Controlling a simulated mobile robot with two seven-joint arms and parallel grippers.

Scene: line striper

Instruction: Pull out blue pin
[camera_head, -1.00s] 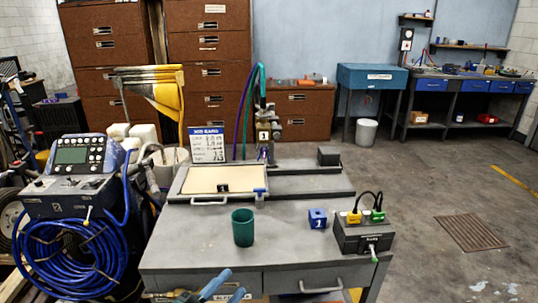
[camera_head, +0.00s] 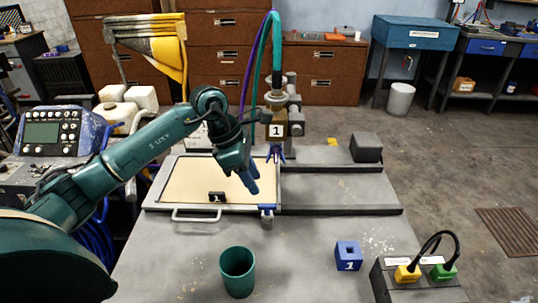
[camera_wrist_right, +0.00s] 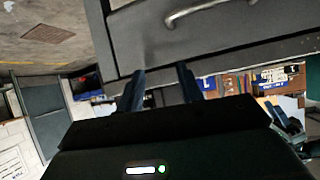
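The small blue pin (camera_head: 266,212) stands at the front right corner of the flat cream panel's frame (camera_head: 205,207), in the head view. My left gripper (camera_head: 253,187) reaches in from the left and hangs over the right part of the panel, pointing down. It is behind and above the pin, apart from it. Its blue fingers look close together, and I cannot tell the gap between them. My right gripper (camera_wrist_right: 160,86) shows in the right wrist view, its fingers apart with nothing between them, below the table's drawer front (camera_wrist_right: 200,40).
A green cup (camera_head: 238,272) and a blue block marked 1 (camera_head: 347,255) stand on the table front. A dark box (camera_head: 415,285) with yellow and green plugs is at the right. A nozzle head marked 1 (camera_head: 277,130) rises just right of my left gripper.

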